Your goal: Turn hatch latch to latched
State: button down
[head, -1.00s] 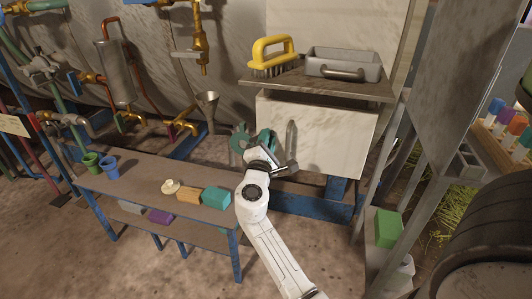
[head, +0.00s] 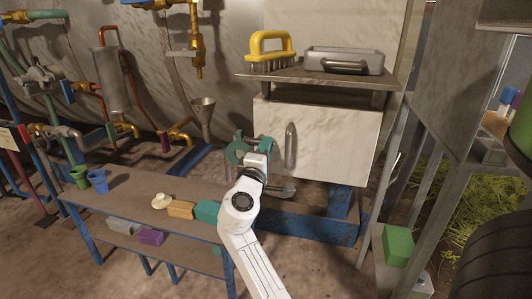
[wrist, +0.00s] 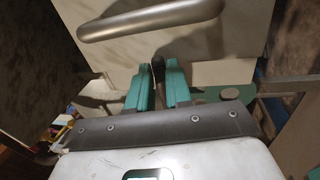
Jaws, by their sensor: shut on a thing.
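The hatch (head: 335,140) is a pale, marbled panel under a shelf, with a vertical metal handle (head: 291,145) near its left side. The same handle (wrist: 150,20) crosses the top of the wrist view. My gripper (head: 250,150) is at the hatch's left edge, left of the handle. In the wrist view its teal fingers (wrist: 158,85) are shut on a dark, narrow lever, the hatch latch (wrist: 158,70), whose tip shows between them. The rest of the latch is hidden by the fingers, and in the head view my gripper covers it. I cannot tell its exact angle.
A yellow brush (head: 270,50) and a metal tray (head: 343,61) stand on the shelf above the hatch. A low bench (head: 130,190) with cups and blocks is left of my arm. A metal stand (head: 387,180) and a dark barrel (head: 495,235) are on the right.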

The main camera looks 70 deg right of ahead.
jog(key=shift+f, duration=0.2)
jog(key=c, duration=1.1)
grip_release()
jog(key=shift+r, duration=0.1)
jog(key=shift+o, duration=0.2)
jog(key=p+v, duration=0.2)
jog(key=v, duration=0.8)
jog(key=shift+a+p, duration=0.3)
jog(key=shift+a, duration=0.05)
